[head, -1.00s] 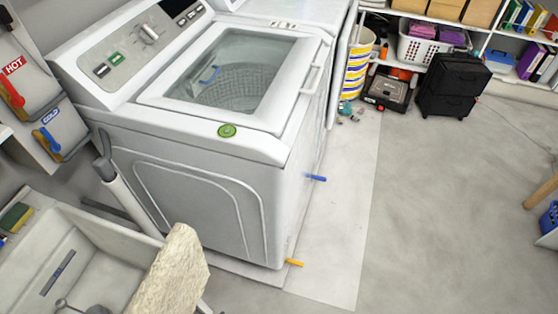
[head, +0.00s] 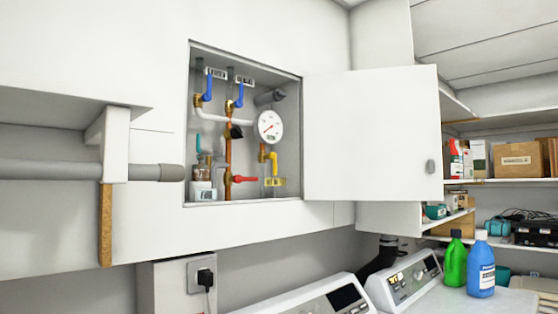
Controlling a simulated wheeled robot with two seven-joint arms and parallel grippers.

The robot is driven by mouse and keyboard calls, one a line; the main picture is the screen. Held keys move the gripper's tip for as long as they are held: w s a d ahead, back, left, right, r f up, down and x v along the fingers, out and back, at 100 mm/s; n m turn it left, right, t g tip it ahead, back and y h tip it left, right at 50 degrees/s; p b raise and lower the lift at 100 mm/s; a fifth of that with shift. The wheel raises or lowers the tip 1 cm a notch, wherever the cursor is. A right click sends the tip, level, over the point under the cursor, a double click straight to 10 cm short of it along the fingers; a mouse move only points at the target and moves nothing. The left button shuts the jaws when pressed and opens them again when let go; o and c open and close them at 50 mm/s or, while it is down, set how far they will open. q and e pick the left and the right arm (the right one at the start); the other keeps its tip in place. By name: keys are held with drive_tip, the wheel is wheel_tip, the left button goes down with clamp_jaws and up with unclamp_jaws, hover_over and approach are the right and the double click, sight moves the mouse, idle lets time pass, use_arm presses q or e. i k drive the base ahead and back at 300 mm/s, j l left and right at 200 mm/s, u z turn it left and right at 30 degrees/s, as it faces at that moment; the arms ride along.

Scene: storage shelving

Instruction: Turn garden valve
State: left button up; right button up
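An open wall cabinet shows pipes, a round white gauge (head: 270,126) and several valve handles. Two blue handles, the left one (head: 207,88) and the right one (head: 239,95), sit near the top under small labels. A red handle (head: 245,179) points right near the bottom. A yellow handle (head: 273,161) hangs down at the lower right. The labels are too small to read, so I cannot tell which handle is the garden valve. Neither of my grippers is in view.
The cabinet door (head: 371,135) stands open to the right. A grey rod (head: 90,170) under a shelf juts in from the left. Below are the washer tops (head: 310,297), with green (head: 455,262) and blue (head: 482,268) bottles to the right. Shelving stands further right.

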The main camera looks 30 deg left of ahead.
sight(207, 96)
drive_tip(key=u, duration=1.35)
